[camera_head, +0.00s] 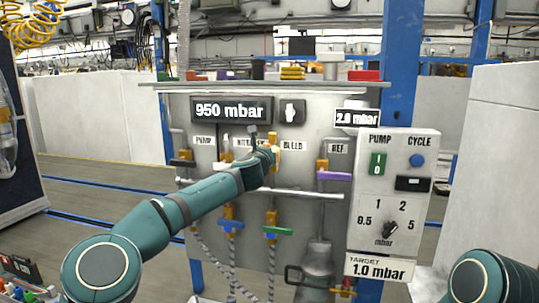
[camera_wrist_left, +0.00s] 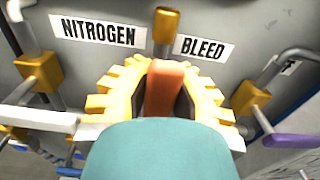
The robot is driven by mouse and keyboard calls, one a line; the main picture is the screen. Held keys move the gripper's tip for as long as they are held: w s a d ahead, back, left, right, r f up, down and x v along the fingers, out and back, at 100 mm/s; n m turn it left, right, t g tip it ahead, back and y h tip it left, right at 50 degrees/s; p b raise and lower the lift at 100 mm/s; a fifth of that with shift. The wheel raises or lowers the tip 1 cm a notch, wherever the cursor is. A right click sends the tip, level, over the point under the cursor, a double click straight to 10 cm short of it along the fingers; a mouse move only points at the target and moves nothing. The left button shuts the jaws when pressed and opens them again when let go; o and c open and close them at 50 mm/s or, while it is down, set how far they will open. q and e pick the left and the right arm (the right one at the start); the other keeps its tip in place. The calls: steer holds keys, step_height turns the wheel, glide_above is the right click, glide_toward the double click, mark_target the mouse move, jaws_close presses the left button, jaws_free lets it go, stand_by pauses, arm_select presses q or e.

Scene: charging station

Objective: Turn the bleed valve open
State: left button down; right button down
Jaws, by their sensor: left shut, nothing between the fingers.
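The bleed valve (camera_head: 274,141) is on the grey panel beside the BLEED label (camera_head: 292,146). Its yellow upper fitting also shows in the left wrist view (camera_wrist_left: 166,22), between the NITROGEN and BLEED labels. My left gripper (camera_head: 266,155) is at the valve, partly covering it in the head view. It is shut with nothing held. In the left wrist view, a yellow toothed shape (camera_wrist_left: 108,98) shows on both sides of an orange-brown piece (camera_wrist_left: 166,85), and my teal wrist hides what lies below. I cannot tell whether the fingers touch the valve. My right gripper is out of view.
The display (camera_head: 231,109) reads 950 mbar. A purple-handled valve (camera_head: 334,176) and a control box (camera_head: 394,185) stand to the right.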

arm_select(q)
steer(key=shift+f, duration=0.35)
steer(key=c, duration=0.8)
jaws_free()
steer(key=shift+s+a+r, duration=0.15)
steer(key=shift+r, duration=0.05)
steer(key=shift+r, duration=0.1)
steer(key=shift+s+a, duration=0.35)
steer(key=shift+s, duration=1.6)
steer(key=shift+s+a, duration=0.4)
steer(key=shift+s, duration=1.55)
steer(key=shift+s+a, duration=0.35)
steer(key=shift+s, duration=1.6)
